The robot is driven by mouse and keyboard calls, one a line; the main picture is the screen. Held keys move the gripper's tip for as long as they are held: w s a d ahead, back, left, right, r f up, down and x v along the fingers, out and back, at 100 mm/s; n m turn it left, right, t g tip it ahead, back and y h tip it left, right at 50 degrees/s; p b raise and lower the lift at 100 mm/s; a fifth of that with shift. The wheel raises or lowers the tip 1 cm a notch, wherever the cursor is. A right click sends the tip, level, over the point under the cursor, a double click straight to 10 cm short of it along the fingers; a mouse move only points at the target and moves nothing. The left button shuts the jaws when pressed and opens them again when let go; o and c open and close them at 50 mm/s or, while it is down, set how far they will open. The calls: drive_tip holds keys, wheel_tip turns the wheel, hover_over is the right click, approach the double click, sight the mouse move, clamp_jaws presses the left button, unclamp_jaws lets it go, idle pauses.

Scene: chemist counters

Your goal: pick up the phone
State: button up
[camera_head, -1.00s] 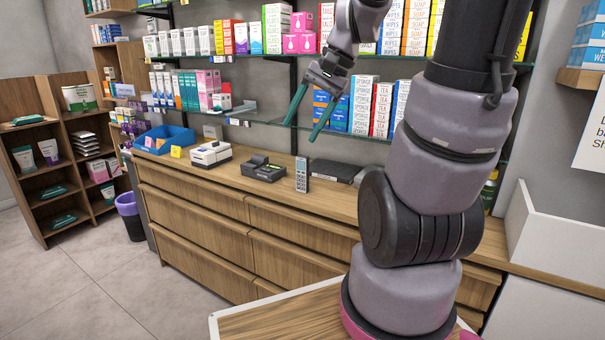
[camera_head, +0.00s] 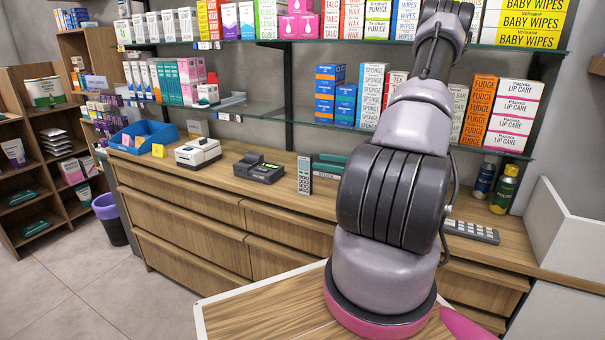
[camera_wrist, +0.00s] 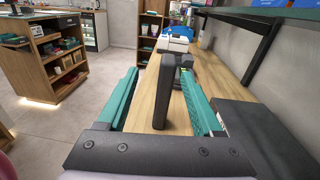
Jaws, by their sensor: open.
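The phone (camera_head: 304,174) is a slim grey handset with a keypad, standing upright on the wooden counter. In the wrist view its dark narrow side (camera_wrist: 163,95) stands in the gap between the teal fingers. My gripper (camera_wrist: 159,72) is open, with one finger to each side of the phone in that view and no visible contact. In the head view the teal fingers (camera_head: 316,163) show just right of the phone, pointing left at it; my arm hides the rest of the gripper.
A black card terminal (camera_head: 259,168), a white printer (camera_head: 198,152) and a blue bin (camera_head: 143,136) stand left of the phone on the counter (camera_head: 222,185). A dark flat box (camera_wrist: 265,135) lies close by my right finger. Stocked glass shelves (camera_head: 262,112) overhang the counter's back.

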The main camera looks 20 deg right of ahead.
sight(312, 161)
drive_tip(key=shift+w+d+f+m+t, duration=0.15)
drive_tip(key=shift+d+f+m+t, duration=0.15)
drive_tip(key=shift+d+f+m, duration=0.15)
drive_tip(key=shift+w+a+f+h, duration=0.1)
drive_tip(key=shift+w+a+h, duration=0.1)
drive_tip(key=shift+w+h, duration=0.15)
drive_tip(key=x, duration=0.4)
drive_tip(key=shift+w+a, duration=0.1)
drive_tip(key=shift+w, duration=0.1)
drive_tip(key=x, duration=0.3)
drive_tip(key=f+x, duration=0.1)
drive_tip(key=x, duration=0.1)
drive_tip(key=shift+w+a, duration=0.15)
drive_tip(key=shift+w, duration=0.05)
clamp_jaws()
